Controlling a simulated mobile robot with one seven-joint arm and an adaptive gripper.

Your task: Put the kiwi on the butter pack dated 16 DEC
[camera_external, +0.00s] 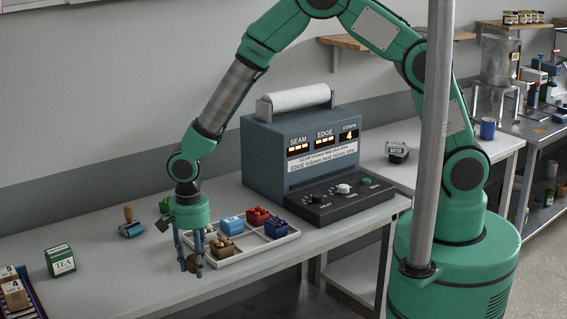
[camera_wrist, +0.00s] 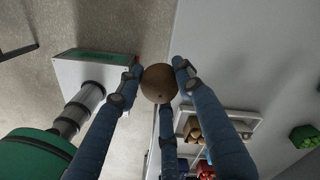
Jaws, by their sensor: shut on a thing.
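My gripper (camera_external: 191,264) has blue fingers and is shut on a round brown kiwi (camera_external: 198,261). It holds the kiwi low near the front edge of the work table, just left of a white tray. In the wrist view the kiwi (camera_wrist: 160,83) sits between the fingertips, with the table edge behind it. I cannot read a 16 DEC date anywhere.
The white tray (camera_external: 268,249) holds small brown, blue and red crates. Behind it stands a large grey machine (camera_external: 305,160) with a paper roll. A TEA box (camera_external: 60,261), a wooden-handled tool (camera_external: 130,224) and a numbered rack (camera_external: 30,301) are at left. The table is bare around the TEA box.

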